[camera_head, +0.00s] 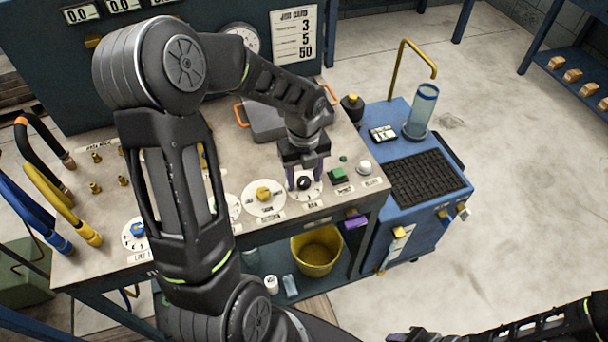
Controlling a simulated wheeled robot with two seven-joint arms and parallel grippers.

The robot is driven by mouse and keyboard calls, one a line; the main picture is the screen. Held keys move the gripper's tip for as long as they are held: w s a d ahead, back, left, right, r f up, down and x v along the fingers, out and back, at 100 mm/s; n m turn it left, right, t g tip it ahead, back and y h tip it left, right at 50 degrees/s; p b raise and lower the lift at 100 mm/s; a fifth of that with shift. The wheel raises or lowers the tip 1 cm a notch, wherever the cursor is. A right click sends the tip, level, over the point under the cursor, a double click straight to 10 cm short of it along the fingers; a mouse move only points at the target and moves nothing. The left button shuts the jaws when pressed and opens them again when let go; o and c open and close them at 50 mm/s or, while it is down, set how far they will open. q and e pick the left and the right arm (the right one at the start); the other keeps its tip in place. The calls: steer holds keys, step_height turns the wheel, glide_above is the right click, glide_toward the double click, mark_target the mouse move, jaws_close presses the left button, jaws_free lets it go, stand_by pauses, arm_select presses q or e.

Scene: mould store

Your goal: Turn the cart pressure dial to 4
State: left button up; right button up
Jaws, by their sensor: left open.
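A row of round white dials runs along the front of the bench (330,208). A dial with a black knob (304,184) stands at its right, with a small label below; which dial is the cart's I cannot tell for sure. My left gripper (304,177) points down over this dial, its open purple-tipped fingers on either side of the knob. Whether they touch it I cannot tell. The dial's setting is not readable. To its left are a dial with a yellow knob (263,194) and one with a blue knob (138,229). My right gripper (408,336) shows partly at the bottom edge.
A green button (338,175) and a white knob (364,167) sit right of the black knob. A grey case with orange handles (265,122) lies behind. The blue cart (398,150) stands right of the bench. A job card (293,35) reads 3, 5, 50.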

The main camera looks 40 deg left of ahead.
mark_target(304, 180)
arm_select(q)
steer(key=shift+r, duration=0.1)
step_height(304, 180, up, 8)
steer(key=shift+f+b, duration=0.2)
steer(key=shift+b, duration=0.2)
stand_by(0.5)
